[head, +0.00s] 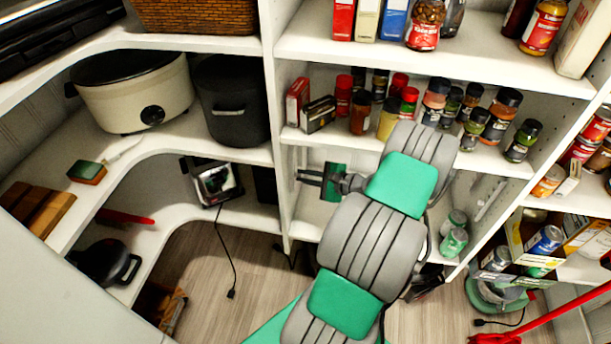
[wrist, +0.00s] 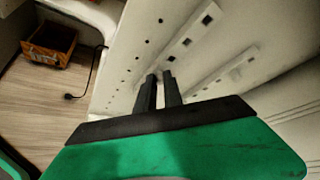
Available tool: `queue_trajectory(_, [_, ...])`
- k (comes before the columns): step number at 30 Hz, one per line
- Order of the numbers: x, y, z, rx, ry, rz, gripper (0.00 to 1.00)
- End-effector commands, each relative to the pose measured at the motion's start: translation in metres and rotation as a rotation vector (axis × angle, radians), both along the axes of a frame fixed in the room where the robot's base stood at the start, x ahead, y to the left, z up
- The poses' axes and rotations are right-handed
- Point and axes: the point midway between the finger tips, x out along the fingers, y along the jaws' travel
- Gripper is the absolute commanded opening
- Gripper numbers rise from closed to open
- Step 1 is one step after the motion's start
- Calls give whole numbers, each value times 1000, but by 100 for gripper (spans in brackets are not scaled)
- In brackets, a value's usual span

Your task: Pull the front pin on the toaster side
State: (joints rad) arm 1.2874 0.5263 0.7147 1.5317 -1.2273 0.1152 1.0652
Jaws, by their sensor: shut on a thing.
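The toaster (head: 211,181), silver and black, stands on the lower shelf left of the white upright panel (head: 284,200). My gripper (head: 299,176) reaches left to this panel from the bay on its right. In the wrist view my gripper (wrist: 162,76) has its two black fingers close together, tips at the white panel (wrist: 135,65), which has rows of dark holes and two slotted strips. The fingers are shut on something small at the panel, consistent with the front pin. The pin itself is hidden between the tips.
A black cord with a plug (head: 231,293) hangs to the floor. An orange box (wrist: 50,45) lies on the floor beyond the panel. Spice jars (head: 360,112) stand on the shelf above my gripper.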

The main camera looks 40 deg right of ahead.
Motion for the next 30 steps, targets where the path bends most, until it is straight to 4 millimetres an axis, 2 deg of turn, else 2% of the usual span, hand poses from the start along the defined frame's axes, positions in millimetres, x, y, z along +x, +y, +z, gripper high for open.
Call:
queue_trajectory(14, [-1, -1, 0, 0, 0, 0, 0])
queue_trajectory(30, [-20, -16, 0, -1, 0, -1, 0])
